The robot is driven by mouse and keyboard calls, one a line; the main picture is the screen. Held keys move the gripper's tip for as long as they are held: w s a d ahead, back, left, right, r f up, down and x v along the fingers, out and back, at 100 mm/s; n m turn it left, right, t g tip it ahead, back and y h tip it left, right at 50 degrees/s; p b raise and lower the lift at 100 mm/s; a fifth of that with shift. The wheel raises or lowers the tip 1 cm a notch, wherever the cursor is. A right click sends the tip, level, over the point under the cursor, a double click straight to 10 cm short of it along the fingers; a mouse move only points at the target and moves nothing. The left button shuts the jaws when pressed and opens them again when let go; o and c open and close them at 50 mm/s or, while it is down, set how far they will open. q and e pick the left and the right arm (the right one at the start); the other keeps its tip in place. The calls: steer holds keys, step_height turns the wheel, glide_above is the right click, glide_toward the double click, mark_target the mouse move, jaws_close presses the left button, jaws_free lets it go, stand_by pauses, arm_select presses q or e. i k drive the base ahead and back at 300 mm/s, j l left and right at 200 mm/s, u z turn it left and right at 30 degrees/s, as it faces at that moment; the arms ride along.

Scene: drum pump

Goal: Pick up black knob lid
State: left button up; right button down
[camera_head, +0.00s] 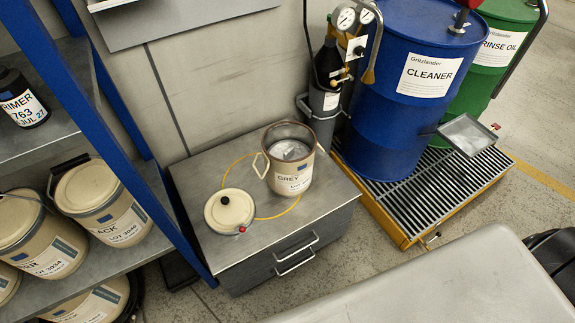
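The cream lid (222,217) with a black knob (225,200) at its middle lies flat, knob up, on top of a grey metal cabinet (318,208). A small red part (242,229) shows at its front rim. To its right stands an open cream pail (291,181) labelled GREY, with a handle on its side and grey content visible inside. Neither of my grippers shows in the head view.
A blue-framed shelf (110,120) with several pails stands close at left. Behind right, a gas cylinder (327,75) and a blue drum (398,112) stand, the drum on a grated pallet (440,200).

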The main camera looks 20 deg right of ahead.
mark_target(228, 210)
steer(key=i+l, duration=0.1)
steer(key=l, duration=0.65)
steer(key=i+l+u, duration=0.1)
steer(key=l, duration=1.35)
